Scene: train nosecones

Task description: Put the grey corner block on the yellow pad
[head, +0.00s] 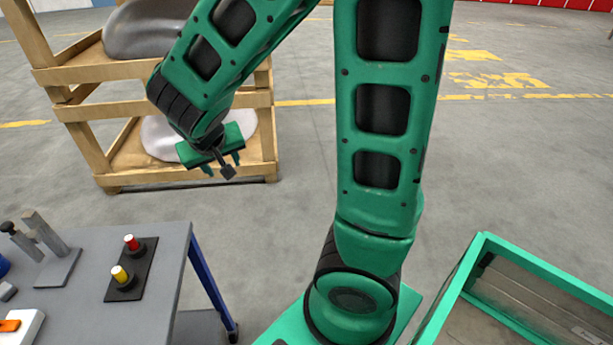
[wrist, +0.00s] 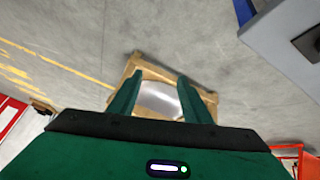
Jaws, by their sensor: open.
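My gripper (head: 223,167) is open and empty, held in the air beyond the table, in front of the wooden rack. In the wrist view its two green fingers (wrist: 160,82) stand apart with nothing between them except the distant rack. A small grey piece (head: 7,291) lies on the table at the left edge of the head view, partly cut off. It may be the grey corner block, but I cannot tell its shape. I see no yellow pad in either view.
The grey table (head: 150,318) carries an upright grey bracket (head: 60,266), a black plate with a red knob (head: 131,242) and a yellow knob (head: 121,275), and an orange-and-white item (head: 18,325). A wooden rack (head: 190,172) stands behind. A green-rimmed bin (head: 452,290) is at right.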

